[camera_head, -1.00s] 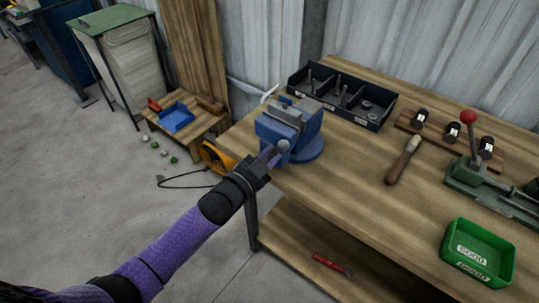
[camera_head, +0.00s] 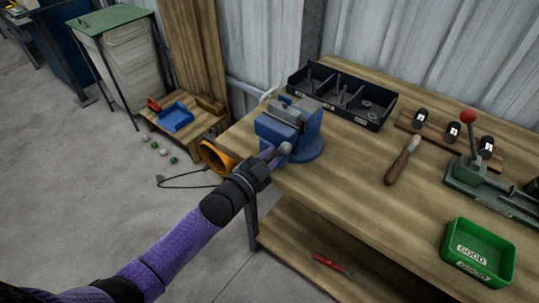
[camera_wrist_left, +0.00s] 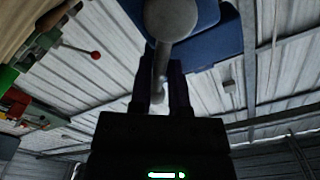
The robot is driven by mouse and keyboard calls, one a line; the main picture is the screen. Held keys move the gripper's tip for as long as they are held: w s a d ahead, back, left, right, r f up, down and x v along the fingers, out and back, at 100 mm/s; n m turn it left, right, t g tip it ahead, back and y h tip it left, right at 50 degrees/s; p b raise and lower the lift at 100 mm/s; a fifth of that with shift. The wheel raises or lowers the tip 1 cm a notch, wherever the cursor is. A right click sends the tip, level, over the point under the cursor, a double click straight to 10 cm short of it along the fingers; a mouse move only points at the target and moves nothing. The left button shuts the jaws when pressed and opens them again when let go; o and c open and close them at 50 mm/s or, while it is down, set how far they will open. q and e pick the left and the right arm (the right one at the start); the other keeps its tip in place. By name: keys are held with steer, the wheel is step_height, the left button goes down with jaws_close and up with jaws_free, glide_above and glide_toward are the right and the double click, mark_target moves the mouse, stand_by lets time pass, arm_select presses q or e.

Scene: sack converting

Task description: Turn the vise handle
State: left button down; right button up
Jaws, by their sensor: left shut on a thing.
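The blue vise (camera_head: 290,128) is mounted at the left corner of the wooden workbench. Its handle, a grey bar with a ball end (camera_head: 285,147), sticks out at the front. My left gripper (camera_head: 266,160) is at the front of the vise, shut on the handle. In the left wrist view the vise handle (camera_wrist_left: 161,70) runs down between the two dark fingers of my left gripper (camera_wrist_left: 161,95), with a large round grey end above and the blue vise body (camera_wrist_left: 215,35) behind it. My fingers hide part of the handle. My right gripper is not in view.
The workbench (camera_head: 350,190) also holds a black divided bin (camera_head: 340,95), a brush (camera_head: 403,160), a lever press with a red knob (camera_head: 468,117) and a green "GOOD" bin (camera_head: 478,252). An orange object (camera_head: 216,158) is beside the bench's left end. Red-handled pliers (camera_head: 332,264) lie on the lower shelf.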

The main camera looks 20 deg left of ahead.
mark_target(282, 171)
arm_select(q)
steer(key=f+m, duration=0.1)
steer(key=m, duration=0.1)
steer(key=d+m+b, duration=0.1)
steer(key=m, duration=0.1)
steer(key=f+m+b, duration=0.1)
steer(key=m, duration=0.2)
steer(key=shift+s+d+f, duration=0.3)
steer(key=shift+f, duration=0.05)
steer(key=f+m+b, duration=0.1)
steer(key=m, duration=0.1)
steer(key=shift+d+f+m, duration=0.1)
steer(key=shift+m, duration=0.2)
steer(key=m+b, duration=0.1)
steer(key=f+m+b, duration=0.1)
steer(key=m, duration=0.1)
steer(key=shift+f+m, duration=0.3)
steer(key=shift+f+m+b, duration=0.25)
steer(key=shift+m+b, duration=0.35)
steer(key=shift+m, duration=0.1)
steer(key=shift+a+f+m+b, duration=0.3)
steer(key=shift+m+b, duration=0.25)
steer(key=shift+m, duration=0.45)
steer(key=shift+f, duration=0.1)
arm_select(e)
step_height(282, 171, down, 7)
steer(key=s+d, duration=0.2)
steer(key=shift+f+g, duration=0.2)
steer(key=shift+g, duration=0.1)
